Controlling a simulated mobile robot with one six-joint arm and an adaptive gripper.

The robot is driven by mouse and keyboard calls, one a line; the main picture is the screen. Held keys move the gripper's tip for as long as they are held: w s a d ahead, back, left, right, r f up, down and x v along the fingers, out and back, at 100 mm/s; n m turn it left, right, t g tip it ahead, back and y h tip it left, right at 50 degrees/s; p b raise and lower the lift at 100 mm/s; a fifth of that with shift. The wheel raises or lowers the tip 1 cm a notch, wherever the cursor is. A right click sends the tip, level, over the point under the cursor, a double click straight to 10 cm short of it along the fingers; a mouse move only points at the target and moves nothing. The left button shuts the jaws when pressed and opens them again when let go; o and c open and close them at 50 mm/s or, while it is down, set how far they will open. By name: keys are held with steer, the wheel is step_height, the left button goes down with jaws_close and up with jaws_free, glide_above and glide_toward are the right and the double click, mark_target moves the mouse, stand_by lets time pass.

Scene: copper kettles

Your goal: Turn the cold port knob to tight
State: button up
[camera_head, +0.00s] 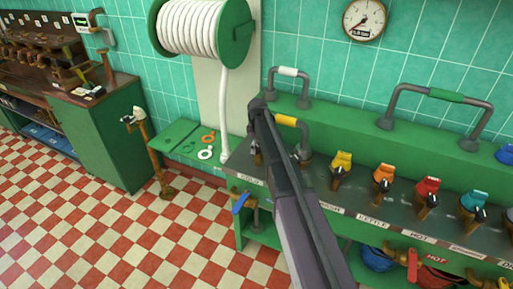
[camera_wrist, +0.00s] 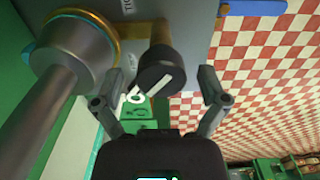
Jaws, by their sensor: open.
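A black knob (camera_wrist: 162,76) with a white stripe sits on a brass stem in the wrist view. I take it for the cold port knob, but no name for it can be read. A small white label (camera_wrist: 128,5) beside it is partly cut off and seems to begin "TIG". My gripper (camera_wrist: 160,88) is open, with one finger on each side of the knob in the picture. I see no clear contact. In the head view my arm crosses the middle of the counter, and neither the gripper's fingers nor this knob can be made out.
The green counter (camera_head: 345,205) carries several coloured taps, such as a red one (camera_head: 428,187). A grey pipe with a yellow sleeve (camera_head: 287,121) stands close to my arm. A blue lever (camera_head: 239,203) juts from the counter's left end.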

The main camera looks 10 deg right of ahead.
steer(key=c, duration=1.1)
steer(key=shift+a, duration=0.25)
steer(key=shift+c, duration=0.2)
steer(key=shift+d, duration=0.2)
steer(key=shift+m, duration=0.4)
steer(key=m, duration=0.5)
steer(key=shift+d, duration=0.1)
steer(key=m, duration=0.4)
